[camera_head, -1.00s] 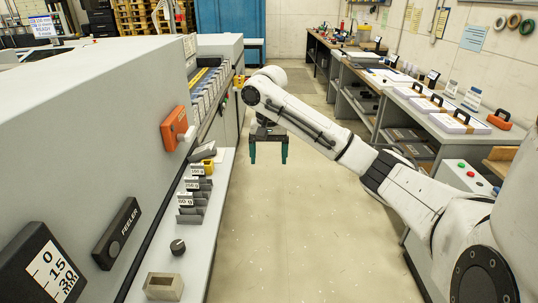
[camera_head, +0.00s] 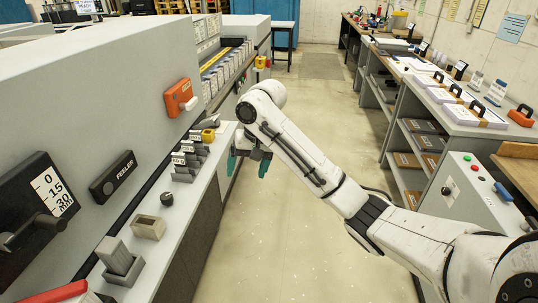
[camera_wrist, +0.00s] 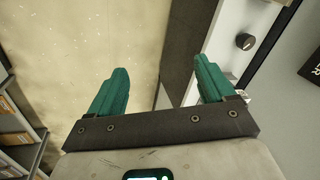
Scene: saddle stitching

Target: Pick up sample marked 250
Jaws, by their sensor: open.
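Several grey sample holders with small white labels stand in a row on the pale ledge of the machine in the head view. The middle label (camera_head: 187,148) seems to read 250, but the print is tiny. Other labels show on the back holder (camera_head: 195,136) and the front holder (camera_head: 178,158). My gripper (camera_head: 249,163), with green fingers, is open and empty just right of the row, beside the ledge edge and apart from the samples. In the wrist view my gripper (camera_wrist: 162,68) has its fingers spread over floor and ledge edge; no sample shows between them.
The machine wall carries an orange handle (camera_head: 180,97). Floor is clear between ledge and right-hand shelves (camera_head: 405,150).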

